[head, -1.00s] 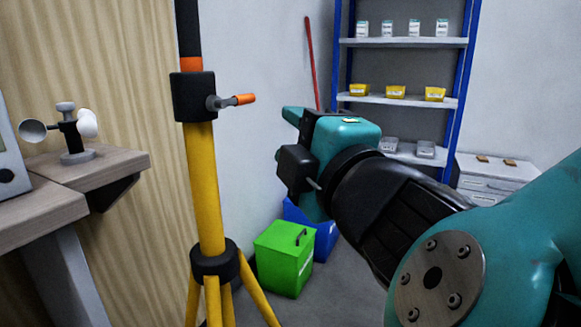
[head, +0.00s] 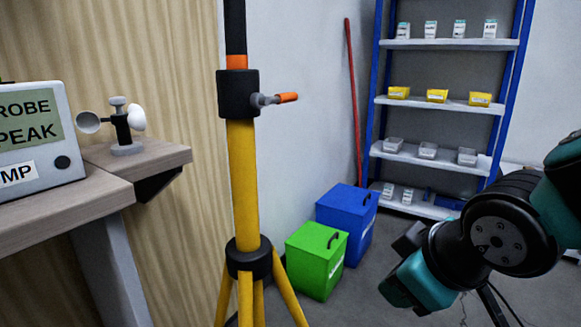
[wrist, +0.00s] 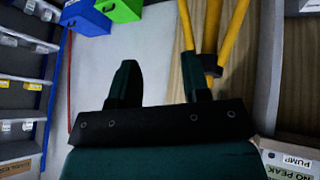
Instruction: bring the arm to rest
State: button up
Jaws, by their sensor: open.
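My gripper (wrist: 161,78) shows in the wrist view with its two dark fingers well apart and nothing between them. In the head view my arm is folded at the lower right, in front of the grey floor. The teal end of the arm (head: 418,284) points down and left there, and the fingers cannot be made out. The arm appears clear of the boxes and the shelf.
A yellow tripod (head: 243,185) stands left of centre, with a workbench (head: 150,158) bearing an anemometer (head: 124,128) further left. A green box (head: 314,260) and a blue box (head: 347,215) sit by the wall. A blue shelf unit (head: 435,104) stands behind.

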jog(key=s+r+m+g+y+p, duration=0.1)
jog(key=s+r+g+y+p, duration=0.15)
jog(key=s+g, duration=0.65)
notch_tip(320, 180, up, 33)
jog(key=s+t+p, duration=0.1)
jog(key=t+p, duration=0.1)
jog(key=p, duration=3)
jog(key=shift+s+a+f, duration=0.15)
jog(key=shift+s+a, duration=0.1)
